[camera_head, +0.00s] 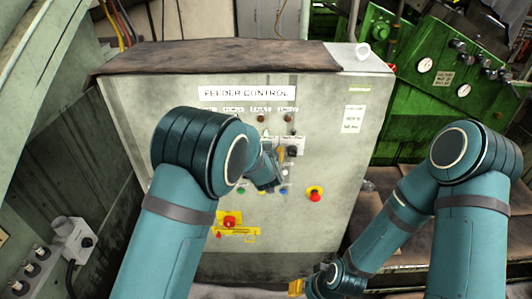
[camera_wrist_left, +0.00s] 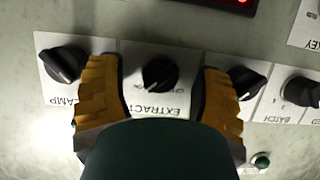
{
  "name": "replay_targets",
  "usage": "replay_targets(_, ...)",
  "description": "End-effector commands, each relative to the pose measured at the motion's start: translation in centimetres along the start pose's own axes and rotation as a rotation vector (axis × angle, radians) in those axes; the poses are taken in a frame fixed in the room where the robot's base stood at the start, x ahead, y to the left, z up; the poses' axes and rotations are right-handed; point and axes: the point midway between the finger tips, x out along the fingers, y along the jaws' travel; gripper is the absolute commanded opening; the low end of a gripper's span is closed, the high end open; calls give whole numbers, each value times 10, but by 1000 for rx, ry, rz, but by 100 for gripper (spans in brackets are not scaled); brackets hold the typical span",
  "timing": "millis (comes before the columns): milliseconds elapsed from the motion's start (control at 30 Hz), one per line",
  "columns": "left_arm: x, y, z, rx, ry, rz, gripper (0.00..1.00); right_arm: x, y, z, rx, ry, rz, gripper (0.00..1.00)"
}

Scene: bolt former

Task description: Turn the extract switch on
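The extract switch (camera_wrist_left: 160,73) is a black rotary knob on a white plate marked EXTRACT, upside down in the left wrist view. My left gripper (camera_wrist_left: 159,68) is open, with one yellow finger on each side of the knob and a visible gap to it on both sides. I cannot tell whether the fingertips touch the panel. In the head view my left arm hides most of the switch row on the grey FEEDER CONTROL cabinet (camera_head: 335,180). My right gripper (camera_head: 296,287) is low at the bottom edge, mostly hidden, with only a little yellow showing.
A further black knob (camera_wrist_left: 300,90) is at the right. The cabinet also carries a red emergency button (camera_head: 315,196) and a red-handled yellow switch (camera_head: 231,222). Green machinery (camera_head: 430,90) stands at right.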

Motion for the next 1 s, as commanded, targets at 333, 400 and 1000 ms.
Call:
replay_targets(333,-4,0,1,-1,-3,1,65,0,0,0,0,0,0,47)
replay_targets(400,-10,0,0,-1,-3,1,65,0,0,0,0,0,0,47)
replay_targets(1000,-112,0,0,0,-1,1,65,0,0,0,0,0,0,47)
